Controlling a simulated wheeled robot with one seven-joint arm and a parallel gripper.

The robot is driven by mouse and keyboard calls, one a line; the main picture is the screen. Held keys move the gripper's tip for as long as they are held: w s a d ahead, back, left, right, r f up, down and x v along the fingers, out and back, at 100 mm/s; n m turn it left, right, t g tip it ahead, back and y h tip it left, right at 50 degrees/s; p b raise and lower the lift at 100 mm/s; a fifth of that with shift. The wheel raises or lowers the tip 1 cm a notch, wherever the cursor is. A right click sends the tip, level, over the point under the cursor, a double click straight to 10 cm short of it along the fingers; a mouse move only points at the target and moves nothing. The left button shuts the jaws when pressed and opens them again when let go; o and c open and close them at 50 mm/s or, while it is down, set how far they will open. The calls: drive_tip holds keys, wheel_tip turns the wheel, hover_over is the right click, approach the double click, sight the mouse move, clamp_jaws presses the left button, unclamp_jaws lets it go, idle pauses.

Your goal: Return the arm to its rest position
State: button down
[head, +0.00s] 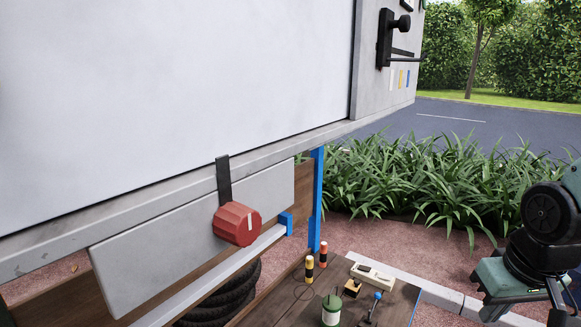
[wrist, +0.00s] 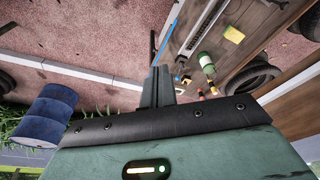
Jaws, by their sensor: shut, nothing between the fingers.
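My gripper (wrist: 155,78) shows in the wrist view, its two dark fingers together with nothing between them. It hangs in free air; below and beyond it are the reddish ground and the table. My teal and black arm (head: 548,215) is at the right edge of the head view, apart from the cart. The gripper's fingers cannot be made out in the head view. The white cart panel (head: 170,90) and the red knob (head: 237,224) on its lower strip are at the left, clear of my arm.
A brown wooden table (head: 385,290) holds a green-and-white bottle (head: 331,310), striped cylinders (head: 309,268) and small items. A blue post (head: 317,200) stands behind it. Black tyres (head: 225,300) lie beneath the cart. A blue drum (wrist: 45,112) is at left in the wrist view. Plants (head: 400,180) line the back.

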drive_tip(key=s+a+f+n+g+b, duration=0.1)
drive_tip(key=s+a+f+n+b, duration=0.3)
drive_tip(key=a, duration=0.5)
drive_tip(key=s+a+f+n+g+b, duration=0.1)
drive_tip(key=s+a+f+n+b, duration=0.2)
drive_tip(key=s+a+f+b, duration=0.4)
drive_tip(key=shift+s+a+f+n+g+y+b, duration=0.2)
drive_tip(key=shift+s+a+n+g+y+b, duration=0.15)
drive_tip(key=shift+s+a+b, duration=0.5)
